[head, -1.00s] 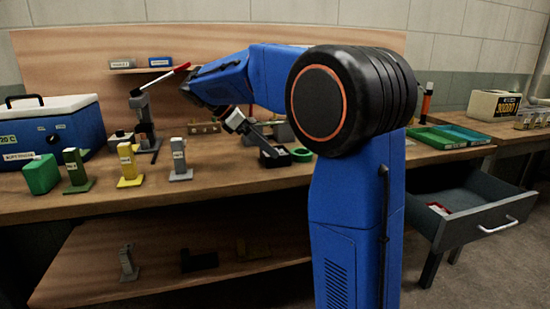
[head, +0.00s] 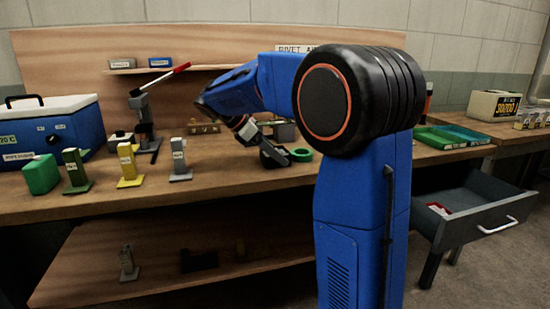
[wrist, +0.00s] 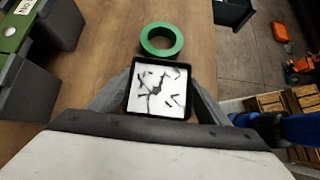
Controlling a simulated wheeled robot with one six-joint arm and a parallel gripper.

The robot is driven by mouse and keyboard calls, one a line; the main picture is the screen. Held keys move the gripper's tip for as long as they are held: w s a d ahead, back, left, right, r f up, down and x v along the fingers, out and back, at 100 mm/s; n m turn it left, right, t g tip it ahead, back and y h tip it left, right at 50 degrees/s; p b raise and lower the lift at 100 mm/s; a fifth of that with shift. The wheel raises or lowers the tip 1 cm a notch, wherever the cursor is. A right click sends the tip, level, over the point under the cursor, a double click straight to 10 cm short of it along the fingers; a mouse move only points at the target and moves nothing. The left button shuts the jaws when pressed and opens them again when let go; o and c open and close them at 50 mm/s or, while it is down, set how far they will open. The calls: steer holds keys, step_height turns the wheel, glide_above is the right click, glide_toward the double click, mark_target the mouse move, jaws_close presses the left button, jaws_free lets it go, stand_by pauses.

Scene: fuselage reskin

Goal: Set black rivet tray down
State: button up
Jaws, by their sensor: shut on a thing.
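In the head view the dark tray (head: 273,159) is under my gripper (head: 264,147), low over the workbench (head: 230,174) and left of a green ring. I cannot tell whether its underside touches the bench top.
The green ring (wrist: 162,38) lies just beyond the tray; it also shows in the head view (head: 301,155). Grey bins (wrist: 55,25) stand left in the wrist view. Grey, yellow and green stands (head: 129,168) are farther left. An open drawer (head: 470,215) juts out at right.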

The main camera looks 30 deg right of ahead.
step_height(320, 180, up, 10)
steer(key=shift+r, duration=0.1)
stand_by(0.5)
